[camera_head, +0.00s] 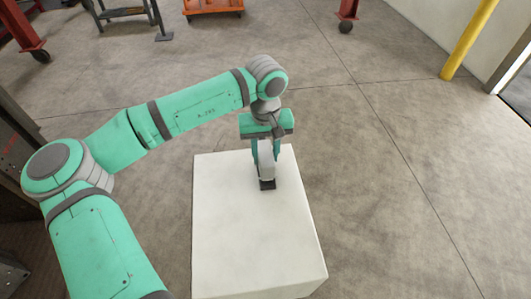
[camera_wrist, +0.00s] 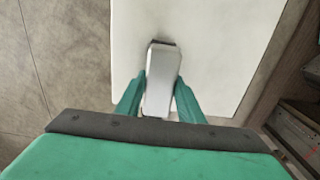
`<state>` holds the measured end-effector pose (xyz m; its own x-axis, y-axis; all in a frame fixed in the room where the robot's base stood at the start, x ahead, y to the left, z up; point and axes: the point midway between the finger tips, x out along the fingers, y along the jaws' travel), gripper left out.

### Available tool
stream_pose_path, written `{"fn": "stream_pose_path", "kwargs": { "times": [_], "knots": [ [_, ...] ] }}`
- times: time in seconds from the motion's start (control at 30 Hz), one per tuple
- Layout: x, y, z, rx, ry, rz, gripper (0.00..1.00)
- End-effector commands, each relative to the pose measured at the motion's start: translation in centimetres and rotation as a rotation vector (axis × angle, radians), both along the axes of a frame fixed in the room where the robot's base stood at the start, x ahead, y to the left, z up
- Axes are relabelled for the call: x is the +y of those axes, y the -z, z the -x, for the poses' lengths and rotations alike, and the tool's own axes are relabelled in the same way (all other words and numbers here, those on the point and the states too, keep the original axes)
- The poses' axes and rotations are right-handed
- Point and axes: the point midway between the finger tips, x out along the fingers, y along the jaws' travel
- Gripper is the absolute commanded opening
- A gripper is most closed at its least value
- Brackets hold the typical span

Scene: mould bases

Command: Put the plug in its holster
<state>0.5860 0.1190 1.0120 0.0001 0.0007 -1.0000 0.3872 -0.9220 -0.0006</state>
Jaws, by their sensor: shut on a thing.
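A pale grey block, which looks like the plug (camera_head: 267,171), is between the two green fingers of my gripper (camera_head: 265,158) in the head view. It also shows in the wrist view (camera_wrist: 162,82), with a finger against each side. My gripper is shut on it. A small dark piece (camera_head: 267,185) is at the block's lower end, at the top of the white pedestal (camera_head: 235,235). A dark edge also shows at the block's far end in the wrist view (camera_wrist: 163,42). I cannot tell whether this dark piece is the holster or part of the plug.
The rest of the pedestal top is bare. Concrete floor surrounds it. A yellow post (camera_head: 470,38) stands at the upper right, with an orange cart (camera_head: 212,6) and a grey metal stand (camera_head: 125,12) at the back.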

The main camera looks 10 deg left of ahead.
Motion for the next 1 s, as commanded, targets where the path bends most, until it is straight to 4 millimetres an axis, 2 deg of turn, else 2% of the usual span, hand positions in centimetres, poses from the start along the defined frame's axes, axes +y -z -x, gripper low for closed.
{"fn": "stream_pose_path", "kwargs": {
  "times": [1.0],
  "knots": [
    [0.0,1.3,0.0,0.000,0.000,0.001,0.00]
  ]
}}
